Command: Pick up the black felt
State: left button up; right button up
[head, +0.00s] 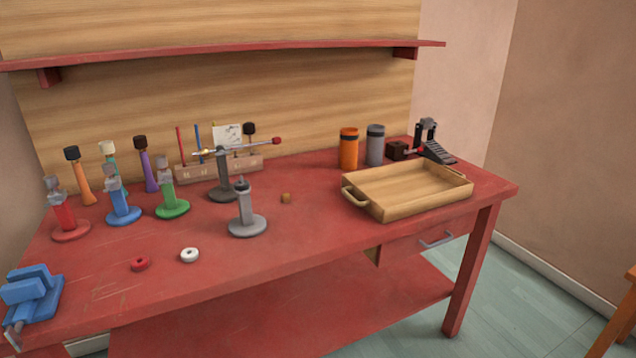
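I cannot make out a separate black felt ring on the bench. Neither of my grippers is in view.
Red (65,215), blue (120,205) and green stands (170,195) and several mallets crowd the back left. A blue vise (35,295) sits at the front left corner. A wooden tray (400,206), an orange canister (348,150) and a pedal (436,151) are at right. The front middle is clear.

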aim_at(238, 187)
jog(key=z, duration=0.9)
jog(key=i, duration=1)
jog(key=u, duration=1.7)
